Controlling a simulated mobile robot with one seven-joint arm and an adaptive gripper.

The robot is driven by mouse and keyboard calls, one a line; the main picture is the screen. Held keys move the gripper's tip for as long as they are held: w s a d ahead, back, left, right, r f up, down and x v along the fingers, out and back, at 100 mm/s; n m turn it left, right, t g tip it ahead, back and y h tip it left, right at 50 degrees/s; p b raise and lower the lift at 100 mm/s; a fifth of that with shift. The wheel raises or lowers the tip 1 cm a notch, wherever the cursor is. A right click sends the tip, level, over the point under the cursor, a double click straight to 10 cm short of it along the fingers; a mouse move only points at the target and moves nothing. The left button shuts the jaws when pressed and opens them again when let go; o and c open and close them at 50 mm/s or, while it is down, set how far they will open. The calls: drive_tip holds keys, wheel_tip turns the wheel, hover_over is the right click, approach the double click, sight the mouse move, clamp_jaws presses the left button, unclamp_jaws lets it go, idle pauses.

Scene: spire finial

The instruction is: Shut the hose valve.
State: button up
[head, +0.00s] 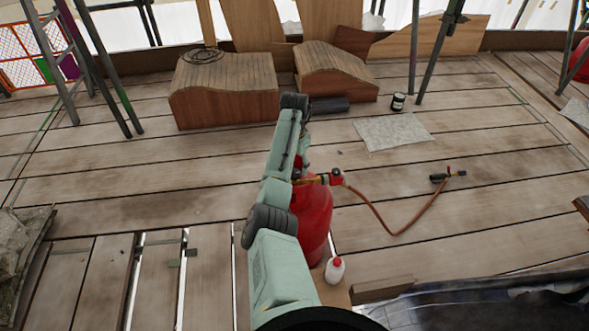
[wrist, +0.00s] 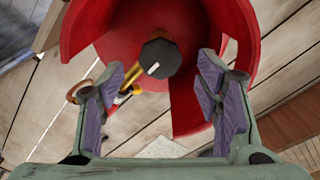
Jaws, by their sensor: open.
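The red gas cylinder (head: 315,220) stands on the plank deck, partly hidden behind my arm. In the wrist view its red collar (wrist: 85,30) curves around a black round valve knob (wrist: 160,58) with a white mark. A brass fitting (wrist: 131,84) shows beside the knob. My gripper (wrist: 162,80) is open, with one purple-padded finger to the left and one to the right, and the knob lies ahead between them, apparently untouched. An orange hose (head: 385,224) runs from the red fitting (head: 336,177) at the cylinder to a torch (head: 447,176) on the deck.
A white bottle with a red cap (head: 335,271) stands close to the cylinder. Two wooden blocks (head: 222,105) with slatted tops are behind. A grey sheet (head: 393,132) and a black can (head: 398,102) are at the back right. Scaffold poles (head: 436,55) rise there. Deck gaps lie front left.

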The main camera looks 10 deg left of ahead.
wheel_tip(320, 180, up, 9)
idle(0.3)
drive_tip(key=shift+r, duration=0.1)
